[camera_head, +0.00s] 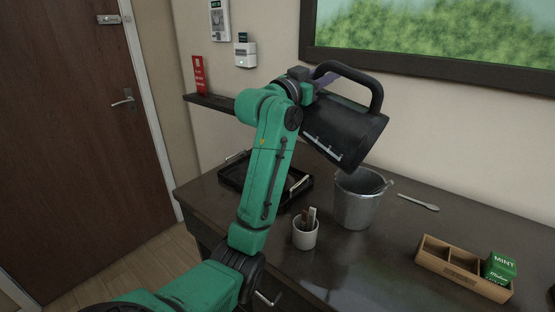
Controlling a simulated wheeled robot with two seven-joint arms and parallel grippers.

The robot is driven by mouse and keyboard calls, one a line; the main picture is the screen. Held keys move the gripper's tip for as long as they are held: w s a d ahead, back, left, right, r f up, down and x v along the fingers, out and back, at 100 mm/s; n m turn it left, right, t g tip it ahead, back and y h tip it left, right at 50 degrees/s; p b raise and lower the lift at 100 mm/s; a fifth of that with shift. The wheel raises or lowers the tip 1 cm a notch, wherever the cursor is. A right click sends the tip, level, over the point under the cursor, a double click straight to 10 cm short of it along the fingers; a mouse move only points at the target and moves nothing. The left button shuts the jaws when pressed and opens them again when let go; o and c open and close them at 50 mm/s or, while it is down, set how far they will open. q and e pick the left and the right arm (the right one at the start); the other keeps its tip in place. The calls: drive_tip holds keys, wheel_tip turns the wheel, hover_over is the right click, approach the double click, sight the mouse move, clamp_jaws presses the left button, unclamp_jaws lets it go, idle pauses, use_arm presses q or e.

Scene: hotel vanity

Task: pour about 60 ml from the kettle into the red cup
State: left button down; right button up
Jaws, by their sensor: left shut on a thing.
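The black kettle (345,128) is held up in the air, tilted with its lower right end down, above the metal bucket (358,205). Its looped handle (372,82) is on the upper side. My left gripper (320,82) is shut on the kettle at its upper left; the fingertips are mostly hidden by the arm and kettle. A faint grey patch shows between the kettle's low end and the bucket; I cannot tell whether it is liquid. No red cup shows in this view. My right gripper is not in view.
A black tray (232,178) lies behind my left arm. A wooden box (462,272) with a green mint packet (499,267) is at right.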

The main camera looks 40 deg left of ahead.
use_arm(q)
drive_tip(key=shift+s+d+r+m+p, duration=0.1)
drive_tip(key=shift+d+r+m+p, duration=0.25)
drive_tip(key=shift+d+r, duration=0.45)
drive_tip(key=shift+d+r+m+p, duration=0.1)
drive_tip(key=shift+d+m+p, duration=0.1)
drive_tip(key=shift+m+p, duration=0.15)
drive_tip(key=shift+w+a+f, duration=0.2)
drive_tip(key=shift+d, duration=0.15)
drive_tip(key=shift+r, duration=0.1)
idle(0.5)
